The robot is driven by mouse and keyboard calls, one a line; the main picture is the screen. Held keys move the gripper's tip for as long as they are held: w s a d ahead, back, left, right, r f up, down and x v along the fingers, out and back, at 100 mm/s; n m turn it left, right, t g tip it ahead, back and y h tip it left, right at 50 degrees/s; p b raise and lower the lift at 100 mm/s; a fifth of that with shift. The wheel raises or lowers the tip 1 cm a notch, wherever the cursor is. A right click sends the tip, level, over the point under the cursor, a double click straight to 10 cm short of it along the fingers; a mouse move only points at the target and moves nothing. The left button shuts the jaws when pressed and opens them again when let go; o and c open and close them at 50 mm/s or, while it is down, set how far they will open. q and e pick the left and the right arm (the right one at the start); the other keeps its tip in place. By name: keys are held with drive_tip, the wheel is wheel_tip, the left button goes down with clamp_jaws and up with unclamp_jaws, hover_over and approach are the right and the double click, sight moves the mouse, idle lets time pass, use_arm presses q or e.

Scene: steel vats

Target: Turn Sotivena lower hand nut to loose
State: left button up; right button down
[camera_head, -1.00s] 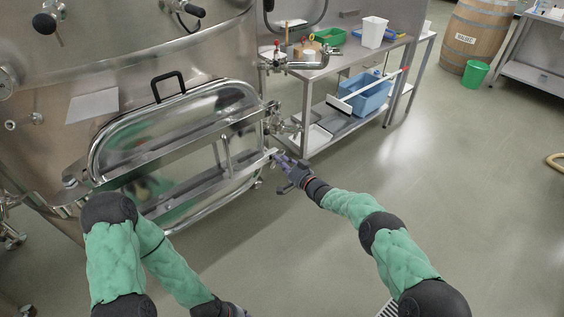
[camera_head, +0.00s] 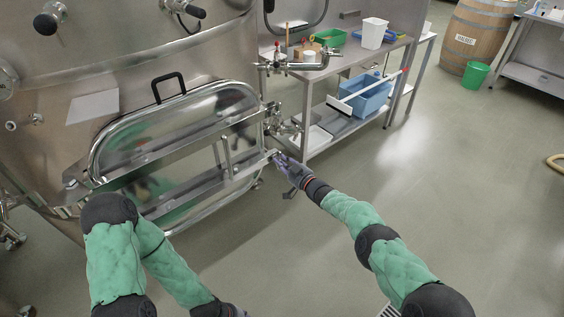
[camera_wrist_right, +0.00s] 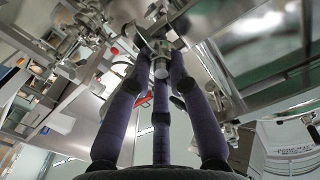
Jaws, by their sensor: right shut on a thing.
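The steel vat (camera_head: 75,65) has an oval door (camera_head: 170,125) with two cross bars. My right gripper (camera_head: 279,158) is at the right end of the lower bar (camera_head: 205,185), shut on the lower hand nut. In the right wrist view the dark fingers of the gripper (camera_wrist_right: 158,62) close around this small steel nut (camera_wrist_right: 160,69); the fingers hide part of it. It is too small to make out in the head view. My left gripper (camera_head: 236,311) is only partly in view at the bottom edge, away from the door; its fingers are not visible.
A steel table (camera_head: 345,68) with a white container (camera_head: 374,32) and a blue bin (camera_head: 366,97) stands right of the vat. Valves and pipe (camera_head: 285,62) stick out near the door's right side. The floor (camera_head: 470,200) on the right is clear.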

drive_tip(key=shift+s+f, duration=0.1)
drive_tip(key=shift+f, duration=0.15)
drive_tip(key=c, duration=1.3)
unclamp_jaws()
drive_tip(key=shift+o, duration=0.8)
drive_tip(key=shift+r, duration=0.15)
drive_tip(key=v, duration=1.2)
